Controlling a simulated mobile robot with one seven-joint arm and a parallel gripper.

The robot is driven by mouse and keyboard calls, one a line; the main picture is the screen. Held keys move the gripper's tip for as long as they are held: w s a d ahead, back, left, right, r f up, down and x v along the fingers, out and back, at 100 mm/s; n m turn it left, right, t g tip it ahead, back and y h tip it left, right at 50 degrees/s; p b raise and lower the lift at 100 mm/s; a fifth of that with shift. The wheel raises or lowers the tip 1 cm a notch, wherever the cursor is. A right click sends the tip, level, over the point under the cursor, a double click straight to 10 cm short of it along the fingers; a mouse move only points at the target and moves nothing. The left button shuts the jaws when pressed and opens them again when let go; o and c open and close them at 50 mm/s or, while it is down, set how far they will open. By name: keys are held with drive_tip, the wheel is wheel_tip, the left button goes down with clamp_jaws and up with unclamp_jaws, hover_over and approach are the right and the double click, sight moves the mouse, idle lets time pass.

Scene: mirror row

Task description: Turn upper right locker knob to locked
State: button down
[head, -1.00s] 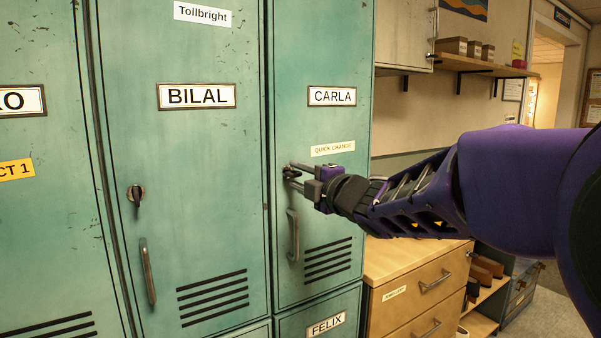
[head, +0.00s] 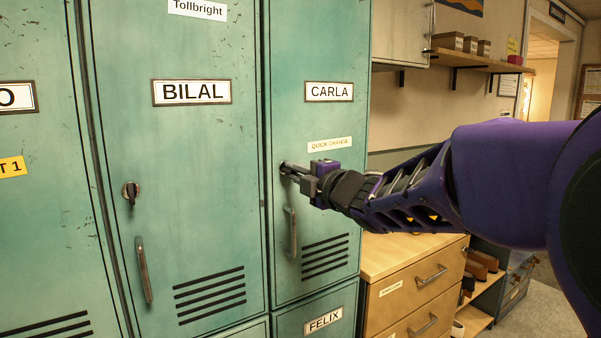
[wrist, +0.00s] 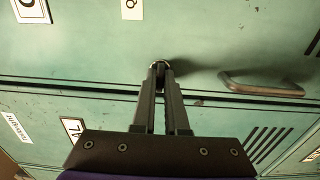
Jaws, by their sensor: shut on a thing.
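The upper right locker (head: 320,45) has a green door with a CARLA label. Its knob sits at the left edge of the door, above the handle (head: 291,232). In the head view the fingers mostly hide the knob. My gripper (head: 286,170) is at the knob with its fingertips closed around it. In the wrist view the fingertips (wrist: 160,70) meet on the small round knob (wrist: 160,63) against the door. Which way the knob points cannot be seen clearly.
The BILAL locker (head: 215,140) at the left has its own dark knob (head: 131,192) and handle (head: 144,270). The FELIX locker (head: 345,312) is below. A wooden drawer cabinet (head: 400,258) stands under my arm. A shelf (head: 480,62) with small boxes is at the back right.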

drive_tip(key=shift+m, duration=0.3)
drive_tip(key=shift+r+m+p, duration=0.1)
drive_tip(key=shift+m+p, duration=4.75)
drive_tip(key=shift+m, duration=3.75)
drive_tip(key=c, duration=0.9)
unclamp_jaws()
drive_tip(key=shift+c, duration=0.2)
